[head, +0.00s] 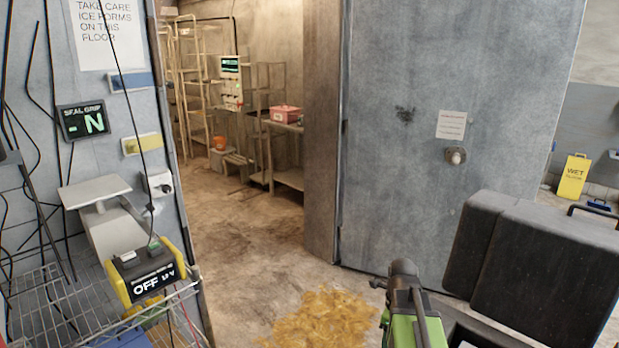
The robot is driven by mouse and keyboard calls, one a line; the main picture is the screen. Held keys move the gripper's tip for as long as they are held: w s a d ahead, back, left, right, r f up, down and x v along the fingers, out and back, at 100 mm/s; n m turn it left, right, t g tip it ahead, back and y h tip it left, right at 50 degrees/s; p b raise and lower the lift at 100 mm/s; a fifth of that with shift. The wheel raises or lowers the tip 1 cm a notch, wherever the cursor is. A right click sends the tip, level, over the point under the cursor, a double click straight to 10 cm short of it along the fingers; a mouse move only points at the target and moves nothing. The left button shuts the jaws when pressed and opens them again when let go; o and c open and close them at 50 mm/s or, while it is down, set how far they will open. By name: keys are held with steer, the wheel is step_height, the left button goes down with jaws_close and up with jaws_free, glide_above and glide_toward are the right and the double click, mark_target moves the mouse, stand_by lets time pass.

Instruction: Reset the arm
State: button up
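I see no gripper fingers in the head view, so where my gripper is and what it holds cannot be told. A black and green device (405,305) stands up from the bottom edge, right of the middle. I cannot tell whether it is a tool or a part of me. A large dark box-shaped body (535,265) fills the lower right; what it is, is unclear.
A wire rack (60,310) with a black and yellow box reading OFF (145,275) and a scale (95,192) stand at left. A grey door (400,200) stands at right. An amber patch (320,318) lies on the floor. The doorway floor beyond (240,230) is clear.

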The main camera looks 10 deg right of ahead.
steer(key=a+r+n+p, duration=0.1)
steer(key=a+r+n, duration=0.1)
steer(key=a+n, duration=1.7)
steer(key=n, duration=0.8)
steer(key=shift+s+r, duration=0.15)
steer(key=shift+s, duration=0.25)
